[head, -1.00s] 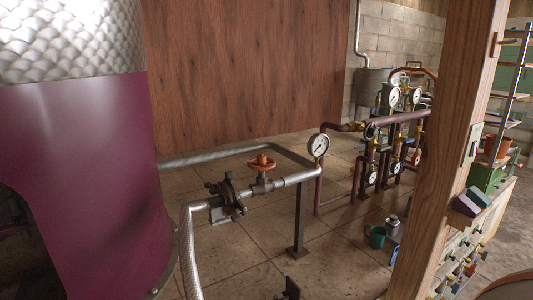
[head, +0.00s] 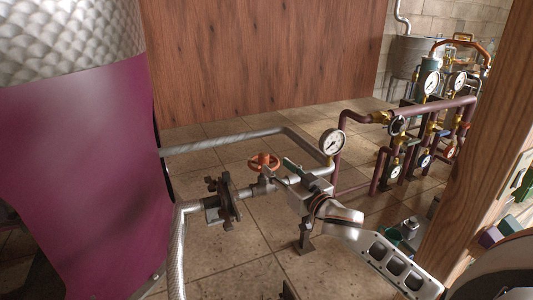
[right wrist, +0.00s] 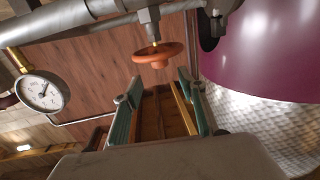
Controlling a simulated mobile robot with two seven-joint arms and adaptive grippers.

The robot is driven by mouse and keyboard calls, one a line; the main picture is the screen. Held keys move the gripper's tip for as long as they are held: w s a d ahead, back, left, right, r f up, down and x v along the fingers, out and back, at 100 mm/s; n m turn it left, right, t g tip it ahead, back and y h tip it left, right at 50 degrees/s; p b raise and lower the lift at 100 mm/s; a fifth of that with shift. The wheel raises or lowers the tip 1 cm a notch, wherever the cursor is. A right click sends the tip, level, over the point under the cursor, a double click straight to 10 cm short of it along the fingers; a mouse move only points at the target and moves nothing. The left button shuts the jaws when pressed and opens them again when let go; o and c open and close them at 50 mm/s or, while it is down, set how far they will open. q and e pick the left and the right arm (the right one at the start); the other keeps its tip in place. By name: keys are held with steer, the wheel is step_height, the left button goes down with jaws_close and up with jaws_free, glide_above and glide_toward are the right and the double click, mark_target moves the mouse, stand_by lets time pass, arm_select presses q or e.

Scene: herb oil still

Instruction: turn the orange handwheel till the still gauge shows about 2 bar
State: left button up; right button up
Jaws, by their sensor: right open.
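The orange handwheel (head: 264,162) sits on a short stem above the grey pipe (head: 208,203). My right gripper (head: 298,175) is just right of the handwheel in the head view, its fingers apart. In the right wrist view the handwheel (right wrist: 158,55) is just beyond the gap between the green-padded fingertips (right wrist: 160,78), and nothing is gripped. The round white still gauge (head: 332,142) stands on the pipe right of the wheel. The gauge also shows in the right wrist view (right wrist: 42,92), but its needle is too small to read surely. My left gripper is out of view.
A purple still vessel (head: 85,190) stands close on the left. A black flanged fitting (head: 227,203) is left of the wheel. A wooden post (head: 480,150) stands on the right. Maroon pipework with several other gauges (head: 430,82) is behind at right.

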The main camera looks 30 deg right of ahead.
mark_target(266, 157)
steer(key=w, duration=0.7)
steer(key=shift+w+a+p, duration=0.2)
steer(key=shift+w+p, duration=0.05)
steer(key=shift+p, duration=0.1)
steer(key=c, duration=1.1)
